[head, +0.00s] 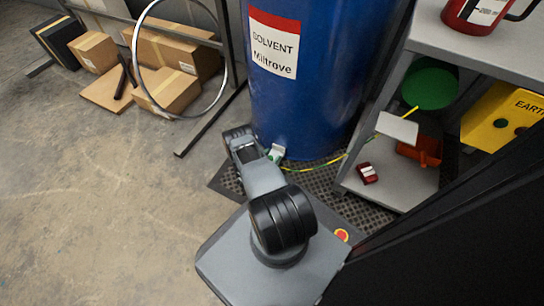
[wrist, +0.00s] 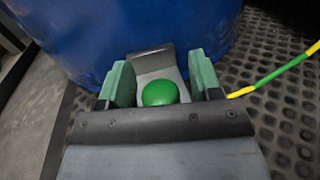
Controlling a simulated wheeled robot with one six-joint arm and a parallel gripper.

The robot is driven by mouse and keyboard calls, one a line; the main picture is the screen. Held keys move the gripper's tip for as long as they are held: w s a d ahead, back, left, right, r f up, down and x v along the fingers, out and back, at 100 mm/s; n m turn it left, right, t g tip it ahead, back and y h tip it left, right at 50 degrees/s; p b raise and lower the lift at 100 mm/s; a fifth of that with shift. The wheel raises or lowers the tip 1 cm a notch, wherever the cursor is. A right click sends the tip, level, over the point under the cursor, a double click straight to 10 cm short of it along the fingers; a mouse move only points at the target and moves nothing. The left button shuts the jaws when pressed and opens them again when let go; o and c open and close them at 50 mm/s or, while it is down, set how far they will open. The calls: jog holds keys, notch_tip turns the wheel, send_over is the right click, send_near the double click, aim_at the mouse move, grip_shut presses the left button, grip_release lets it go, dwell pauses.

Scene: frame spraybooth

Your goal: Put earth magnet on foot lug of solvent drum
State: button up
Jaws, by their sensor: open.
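The blue solvent drum (head: 310,90) stands upright on a dark perforated mat; its lower wall also fills the top of the wrist view (wrist: 130,30). A pale grey metal foot lug (wrist: 153,62) projects from the drum's base. The earth magnet (wrist: 160,92) shows as a round green dome at the lug's near side, apparently resting on it; its underside is hidden. My gripper (wrist: 161,78) is open, with one green finger on each side of the magnet. A small gap shows between the dome and each finger. In the head view my arm hides most of this spot.
A yellow-green cable (head: 320,167) runs from the drum's foot to the grey shelf unit (head: 395,180) on the right. That holds a red clamp-like item (head: 367,173), an orange bin (head: 420,150) and a green reel (head: 432,85). Cardboard boxes (head: 170,55) and a metal rack stand left.

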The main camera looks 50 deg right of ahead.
jog(key=shift+r, duration=0.2)
jog(key=a+p, duration=0.3)
jog(key=a, duration=0.9)
jog(key=w+a+r+m+g+y, duration=0.15)
jog(key=r+m, duration=0.25)
jog(key=r, duration=0.5)
jog(key=w+a+r+m+g+y, duration=0.1)
jog(key=w+r+m+g+y, duration=0.25)
jog(key=r, duration=0.55)
jog(key=w+a+r+m+g+y, duration=0.15)
jog(key=r+m, duration=0.25)
jog(key=r, duration=0.5)
jog(key=s+a+r+m+t+y, duration=0.3)
jog(key=s+a+r+t+y, duration=0.1)
jog(key=r, duration=0.6)
jog(key=s+a+r+m+t+y, duration=0.4)
jog(key=s+a+r+y, duration=0.3)
jog(key=a+r, duration=0.4)
jog(key=shift+s+a, duration=0.25)
jog(key=shift+s, duration=0.3)
jog(key=shift+r+y, duration=0.15)
jog(key=shift+y, duration=0.1)
